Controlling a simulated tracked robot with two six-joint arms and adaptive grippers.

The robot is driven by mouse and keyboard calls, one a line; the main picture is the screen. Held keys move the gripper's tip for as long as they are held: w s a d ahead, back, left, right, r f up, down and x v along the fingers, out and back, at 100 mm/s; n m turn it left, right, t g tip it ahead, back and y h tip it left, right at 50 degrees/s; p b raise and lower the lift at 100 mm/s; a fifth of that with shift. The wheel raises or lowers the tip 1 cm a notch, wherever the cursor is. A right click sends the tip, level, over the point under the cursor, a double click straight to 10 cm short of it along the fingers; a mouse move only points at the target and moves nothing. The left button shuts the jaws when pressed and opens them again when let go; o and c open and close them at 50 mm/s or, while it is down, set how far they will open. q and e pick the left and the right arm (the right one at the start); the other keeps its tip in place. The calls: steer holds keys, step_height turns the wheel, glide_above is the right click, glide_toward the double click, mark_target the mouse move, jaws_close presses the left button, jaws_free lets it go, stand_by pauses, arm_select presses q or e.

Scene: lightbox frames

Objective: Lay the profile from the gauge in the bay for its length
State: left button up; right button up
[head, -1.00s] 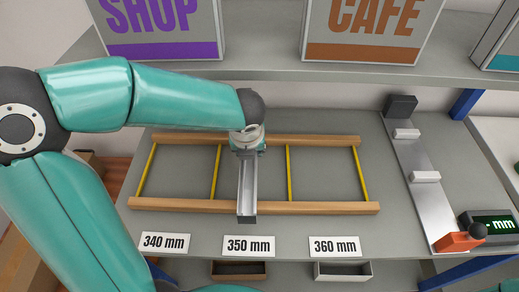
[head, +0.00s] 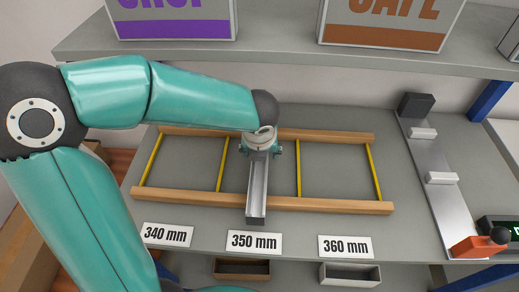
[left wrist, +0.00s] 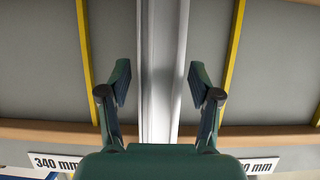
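The grey metal profile (head: 257,190) lies across the two wooden rails of the rack, in the middle bay between two yellow dividers, above the 350 mm label (head: 254,242). Its front end overlaps the front rail; its back end is hidden under my left gripper (head: 261,150). In the left wrist view, my left gripper (left wrist: 160,84) is open, one finger on each side of the profile (left wrist: 163,60), with gaps between. The gauge (head: 435,190) at the right is a metal strip with a black end block, two white rests and a red clamp; no profile lies on it. My right gripper is out of view.
The side bays, above the 340 mm label (head: 167,235) and the 360 mm label (head: 345,247), are empty. Two small trays, brown (head: 242,268) and grey (head: 350,274), sit below the table edge. A shelf with signs (head: 280,50) overhangs the back.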

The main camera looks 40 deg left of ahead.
arm_select(q)
steer(key=shift+r, duration=0.45)
steer(key=p+v, duration=0.1)
steer(key=v, duration=0.9)
steer(key=shift+s+d+r+p, duration=0.1)
steer(key=shift+s+p, duration=0.05)
steer(key=shift+p, duration=0.25)
steer(key=shift+s+d+r, duration=0.1)
steer(key=shift+s+r, duration=0.15)
steer(key=shift+r, duration=0.3)
